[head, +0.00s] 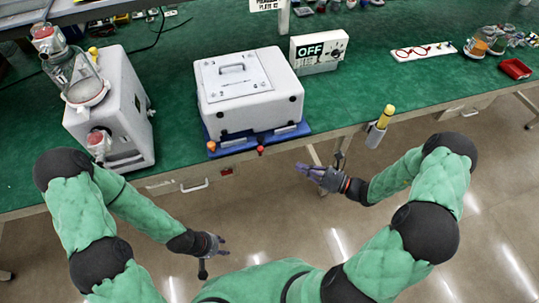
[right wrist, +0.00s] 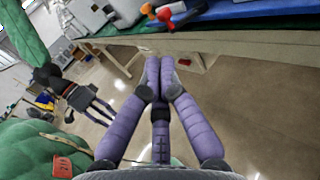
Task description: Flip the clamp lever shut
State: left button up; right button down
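A white box (head: 249,92) with a handled top plate sits on a blue base (head: 291,133) at the table's front edge. An orange knob (head: 211,147) and a red knob (head: 261,151) stick out at the base's front. An orange-red handle (right wrist: 168,12) shows at the top of the right wrist view; I cannot tell which part is the clamp lever. My right gripper (head: 303,170) is in front of the table edge, right of the red knob, its fingertips together and empty (right wrist: 154,64).
A grey machine with a clear canister (head: 80,79) stands at the left. A yellow-topped bottle (head: 380,126) is at the front edge, near my right forearm.

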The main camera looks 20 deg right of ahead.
aim_at(261, 152)
jog(key=b+x, duration=0.2)
jog(key=x, duration=1)
jog(key=shift+w+a+b, duration=0.15)
jog(key=shift+a+b, duration=0.1)
jog(key=shift+b, duration=0.05)
